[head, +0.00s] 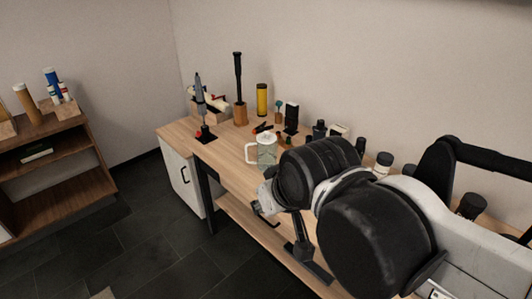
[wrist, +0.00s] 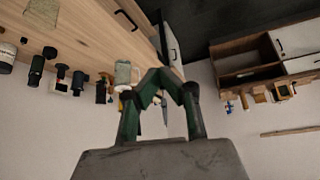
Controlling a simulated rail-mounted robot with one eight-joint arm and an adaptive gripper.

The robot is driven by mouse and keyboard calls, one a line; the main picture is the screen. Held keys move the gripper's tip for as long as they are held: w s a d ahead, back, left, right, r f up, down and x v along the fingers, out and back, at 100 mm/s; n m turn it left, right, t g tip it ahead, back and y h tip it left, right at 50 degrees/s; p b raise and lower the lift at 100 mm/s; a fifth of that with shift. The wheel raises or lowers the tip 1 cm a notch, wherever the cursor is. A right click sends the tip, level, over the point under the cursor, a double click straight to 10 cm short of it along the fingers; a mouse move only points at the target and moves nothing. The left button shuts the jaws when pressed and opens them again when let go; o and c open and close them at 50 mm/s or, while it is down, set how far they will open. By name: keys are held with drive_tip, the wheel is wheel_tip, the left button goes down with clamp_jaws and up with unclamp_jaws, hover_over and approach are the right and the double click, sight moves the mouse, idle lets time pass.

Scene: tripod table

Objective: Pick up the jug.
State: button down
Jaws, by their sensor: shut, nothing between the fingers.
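The jug (head: 265,153) is a pale, see-through vessel with a white rim and a handle on its left side. It stands upright on the wooden table, just past my arm in the head view. In the wrist view the picture is upside down, and the jug (wrist: 123,73) shows just left of my gripper's fingertips. My gripper (wrist: 164,74) has dark green fingers that meet at the tips, shut and empty. The fingers appear apart from the jug, though depth is hard to judge. In the head view my arm hides most of the gripper.
Close around the jug on the wooden table (head: 224,151) stand a yellow cylinder (head: 262,100), a black-handled tool (head: 238,82), a grey upright tool (head: 199,98) and several dark bottles. A wall stands behind. A shelf unit (head: 55,165) is at left; the floor between is clear.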

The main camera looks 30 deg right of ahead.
drive_tip(key=c, duration=2.4)
unclamp_jaws()
drive_tip(key=o, duration=0.4)
drive_tip(key=shift+c, duration=0.2)
